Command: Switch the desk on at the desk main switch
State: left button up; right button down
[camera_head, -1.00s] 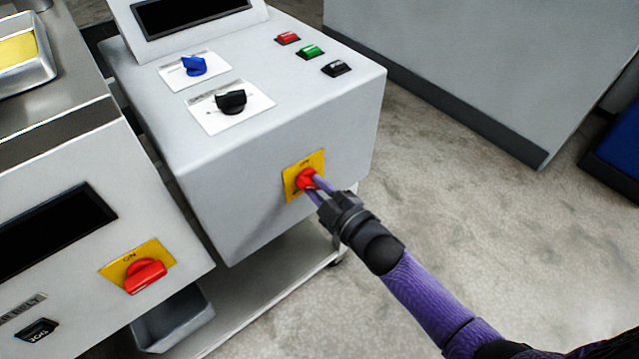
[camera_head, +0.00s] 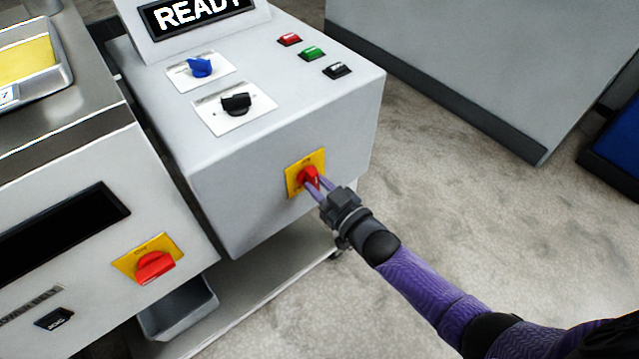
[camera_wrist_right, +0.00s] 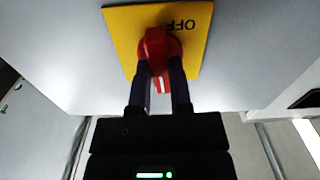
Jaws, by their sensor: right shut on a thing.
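The desk main switch is a red rotary knob (camera_head: 309,176) on a yellow plate (camera_head: 319,160) on the front of the grey control desk (camera_head: 240,180). My right gripper (camera_head: 314,186) is shut on the red knob. In the right wrist view the knob (camera_wrist_right: 158,52) sits between the two purple fingers, and the plate (camera_wrist_right: 120,25) carries the word OFF, upside down. The desk's display (camera_head: 195,12) reads READY. My left gripper is not in view.
Left of the desk stands another machine with its own red switch (camera_head: 155,266) on a yellow plate and a dark screen (camera_head: 60,232). The desk top carries a blue knob (camera_head: 199,66), a black knob (camera_head: 236,103) and red, green and black buttons.

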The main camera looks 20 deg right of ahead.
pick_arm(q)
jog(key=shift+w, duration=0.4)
pick_arm(e)
jog(key=shift+m, duration=0.5)
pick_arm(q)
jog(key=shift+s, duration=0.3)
pick_arm(e)
jog(key=c, duration=0.5)
grip_release()
jog(key=shift+c, duration=0.2)
pick_arm(q)
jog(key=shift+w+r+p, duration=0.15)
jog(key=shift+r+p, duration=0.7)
jog(key=shift+p, duration=0.05)
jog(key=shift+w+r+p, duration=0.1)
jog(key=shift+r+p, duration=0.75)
jog(key=shift+p, duration=0.05)
pick_arm(e)
jog(key=v, duration=1)
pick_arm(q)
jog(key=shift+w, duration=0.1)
